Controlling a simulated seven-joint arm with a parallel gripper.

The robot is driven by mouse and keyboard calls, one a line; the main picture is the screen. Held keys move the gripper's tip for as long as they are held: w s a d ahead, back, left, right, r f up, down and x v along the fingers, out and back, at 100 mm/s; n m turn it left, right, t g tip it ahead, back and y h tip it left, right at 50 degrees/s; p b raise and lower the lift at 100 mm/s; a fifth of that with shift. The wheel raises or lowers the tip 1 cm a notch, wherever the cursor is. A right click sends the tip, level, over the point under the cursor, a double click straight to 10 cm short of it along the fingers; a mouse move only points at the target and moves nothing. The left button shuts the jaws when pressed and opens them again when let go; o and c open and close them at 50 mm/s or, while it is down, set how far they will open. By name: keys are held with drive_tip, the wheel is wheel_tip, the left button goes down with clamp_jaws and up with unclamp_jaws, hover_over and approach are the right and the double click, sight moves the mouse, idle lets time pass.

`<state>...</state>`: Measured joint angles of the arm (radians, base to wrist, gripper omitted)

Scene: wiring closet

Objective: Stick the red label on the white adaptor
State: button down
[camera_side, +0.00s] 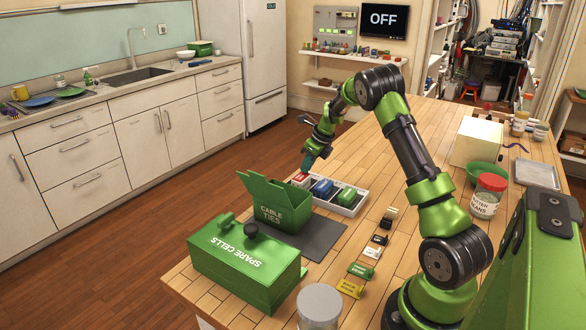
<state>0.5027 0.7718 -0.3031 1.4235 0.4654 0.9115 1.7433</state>
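A red block with pale markings (300,178) sits at the left end of a white divided tray (350,210); I cannot tell for sure that it holds the red labels. My gripper (308,164) points down just above this red block, and the gap between them is too small to judge. Its fingers are too small to show whether they are open or shut. A row of small adaptor-like pieces lies on the wooden table: black ones (389,215), a white-topped one (373,252), a green one (360,271) and a yellow one (350,288).
Blue (322,187) and green (347,196) blocks share the tray. An open green "CABLE TIES" box (280,207) and a green "SPARE CELLS" box (240,262) stand left. A jar (487,197), green bowl (478,172) and cream box (477,141) stand right. A wall screen (384,20) reads OFF.

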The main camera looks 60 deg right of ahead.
drive_tip(key=c, duration=1.8)
unclamp_jaws()
drive_tip(key=shift+s+a+f, duration=0.1)
drive_tip(key=shift+f, duration=0.1)
drive_tip(key=o, duration=0.5)
drive_tip(key=shift+o, duration=0.2)
drive_tip(key=shift+r, duration=0.2)
drive_tip(key=v, duration=1.6)
drive_tip(key=shift+r, duration=0.3)
drive_tip(key=shift+s, duration=0.1)
